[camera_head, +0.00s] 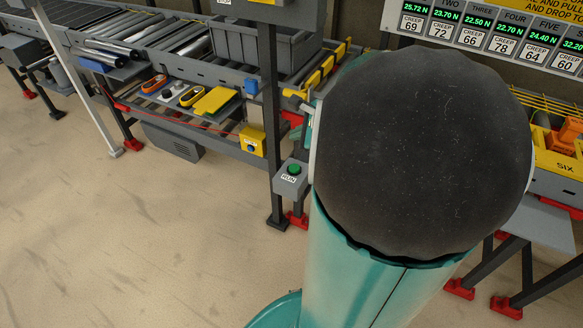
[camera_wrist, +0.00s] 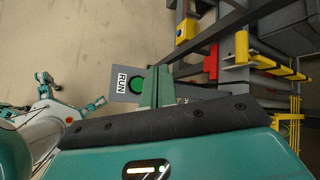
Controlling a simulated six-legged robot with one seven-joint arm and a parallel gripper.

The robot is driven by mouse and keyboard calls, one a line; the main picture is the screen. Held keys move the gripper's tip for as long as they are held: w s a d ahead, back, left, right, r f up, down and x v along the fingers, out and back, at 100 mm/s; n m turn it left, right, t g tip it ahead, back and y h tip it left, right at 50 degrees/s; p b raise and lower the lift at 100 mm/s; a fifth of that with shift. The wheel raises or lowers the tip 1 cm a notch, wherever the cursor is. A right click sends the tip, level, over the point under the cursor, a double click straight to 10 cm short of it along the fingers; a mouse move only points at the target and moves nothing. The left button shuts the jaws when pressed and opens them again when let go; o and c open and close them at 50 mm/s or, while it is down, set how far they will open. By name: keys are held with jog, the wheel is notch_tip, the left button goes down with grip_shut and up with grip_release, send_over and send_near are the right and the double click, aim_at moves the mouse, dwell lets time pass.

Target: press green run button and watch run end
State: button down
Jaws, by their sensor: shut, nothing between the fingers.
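The green run button (camera_head: 294,170) sits on top of a grey box (camera_head: 290,186) with a RUN label, fixed to a dark post. In the wrist view the round green button (camera_wrist: 137,84) shows on its grey plate beside the RUN label (camera_wrist: 122,80). My gripper (camera_wrist: 157,72) is shut and empty. Its teal fingers appear just right of the button in the wrist view and overlap its edge. I cannot tell whether they touch it. In the head view my arm's big dark joint hides most of the gripper; only a teal sliver shows above the button box.
A shelf holds a yellow block (camera_head: 213,101) and tools. A grey bin (camera_head: 264,46) stands on the conveyor. Green number displays (camera_head: 480,20) sit top right. Open floor lies at left.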

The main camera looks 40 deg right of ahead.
aim_at(298, 169)
jog(key=shift+f, duration=4.45)
jog(key=shift+d+f, duration=0.1)
jog(key=shift+f, duration=0.3)
jog(key=shift+f, duration=0.4)
jog(key=shift+r, duration=0.85)
jog(key=shift+r, duration=0.1)
